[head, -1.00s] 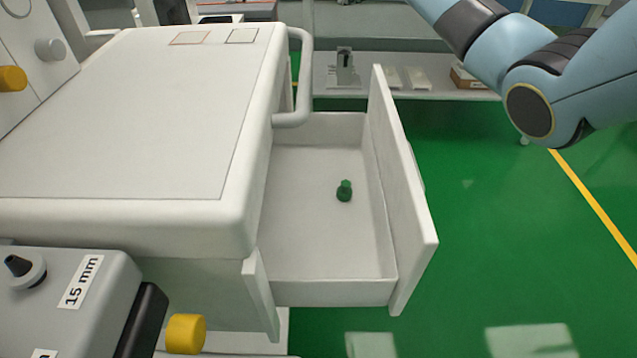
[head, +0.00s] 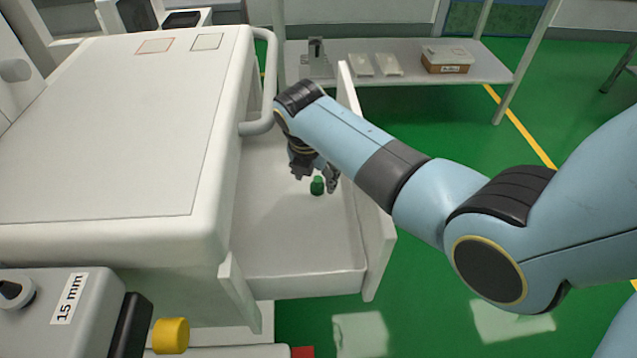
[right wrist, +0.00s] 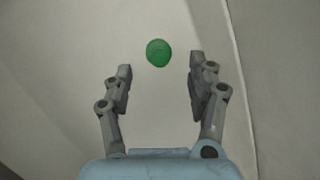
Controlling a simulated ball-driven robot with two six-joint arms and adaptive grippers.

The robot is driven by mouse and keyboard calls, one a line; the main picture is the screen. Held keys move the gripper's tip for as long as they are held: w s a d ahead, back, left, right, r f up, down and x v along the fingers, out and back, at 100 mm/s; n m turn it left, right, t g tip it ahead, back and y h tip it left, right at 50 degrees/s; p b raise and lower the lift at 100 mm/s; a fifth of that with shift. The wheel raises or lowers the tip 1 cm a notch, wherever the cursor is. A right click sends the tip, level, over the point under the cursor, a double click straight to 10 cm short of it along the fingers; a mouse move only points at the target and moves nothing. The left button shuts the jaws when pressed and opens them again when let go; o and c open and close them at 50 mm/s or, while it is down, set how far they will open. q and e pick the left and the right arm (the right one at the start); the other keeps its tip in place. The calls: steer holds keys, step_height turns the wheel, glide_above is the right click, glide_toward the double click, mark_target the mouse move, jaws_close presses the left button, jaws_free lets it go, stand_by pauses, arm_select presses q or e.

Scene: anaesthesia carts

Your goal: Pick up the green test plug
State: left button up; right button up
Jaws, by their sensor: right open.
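The green test plug (head: 317,186) stands on the floor of the open white drawer (head: 290,255). My right gripper (head: 318,180) reaches down into the drawer from above, close to the plug. In the right wrist view, the plug (right wrist: 158,52) shows as a round green top just beyond and between the two fingertips (right wrist: 160,72). The fingers are open and do not touch it. The left gripper is out of view.
The drawer front panel (head: 368,200) stands to the right of the gripper. The cart's bent handle (head: 265,90) is close on the left. A grey device marked 15 mm (head: 62,310) is at the lower left. A shelf (head: 400,75) with a box lies behind.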

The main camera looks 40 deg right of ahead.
mark_target(317, 180)
steer(key=b+x, duration=0.1)
steer(key=x, duration=0.1)
steer(key=b+x, duration=0.1)
steer(key=x, duration=0.1)
steer(key=shift+w+d+f, duration=0.15)
steer(key=shift+w+d, duration=0.15)
steer(key=c, duration=1)
